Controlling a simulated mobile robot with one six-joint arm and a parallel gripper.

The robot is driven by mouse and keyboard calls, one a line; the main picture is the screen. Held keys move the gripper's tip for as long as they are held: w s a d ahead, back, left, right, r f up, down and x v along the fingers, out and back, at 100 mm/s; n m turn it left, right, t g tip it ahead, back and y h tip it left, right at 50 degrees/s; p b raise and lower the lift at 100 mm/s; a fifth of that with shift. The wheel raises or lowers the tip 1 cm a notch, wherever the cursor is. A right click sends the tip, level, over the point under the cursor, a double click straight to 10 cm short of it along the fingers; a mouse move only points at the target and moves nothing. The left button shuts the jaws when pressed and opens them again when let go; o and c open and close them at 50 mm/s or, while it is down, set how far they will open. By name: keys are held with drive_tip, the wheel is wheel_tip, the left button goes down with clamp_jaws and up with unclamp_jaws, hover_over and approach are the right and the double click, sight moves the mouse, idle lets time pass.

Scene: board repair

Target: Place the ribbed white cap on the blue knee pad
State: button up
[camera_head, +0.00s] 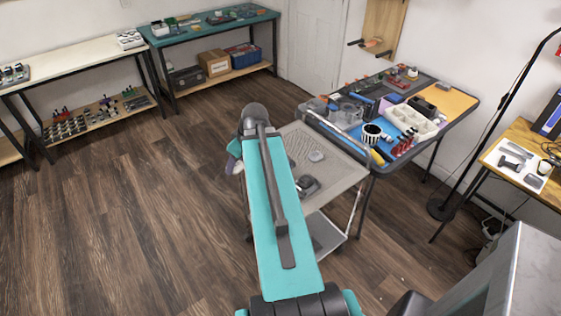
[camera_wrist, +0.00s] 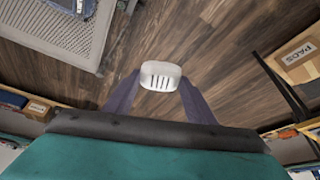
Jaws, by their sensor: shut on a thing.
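The ribbed white cap (camera_wrist: 160,76) is between the two purple-grey fingers of my gripper (camera_wrist: 160,82) in the wrist view. My gripper is shut on it, and the dark slots on the cap face the camera. The cap is held up in the air with the wooden floor behind it. I cannot make out the blue knee pad for certain in either view.
A grey mesh-topped cart (camera_head: 335,176) stands beside my arm, with a pale rounded item (camera_head: 316,156) and a dark item (camera_head: 307,185) on it. A crowded worktable (camera_head: 456,103) stands behind it. The floor (camera_head: 130,200) to the left is clear.

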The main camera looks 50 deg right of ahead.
drive_tip(key=s+d+f, duration=0.2)
drive_tip(key=s+d, duration=0.2)
drive_tip(key=s, duration=0.3)
drive_tip(key=s+d+f+p, duration=0.1)
drive_tip(key=s+d+f, duration=0.2)
drive_tip(key=s+d, duration=0.2)
drive_tip(key=shift+s+d+f, duration=0.15)
drive_tip(key=shift+s+f, duration=0.1)
drive_tip(key=shift+s, duration=0.85)
drive_tip(key=shift+d, duration=0.1)
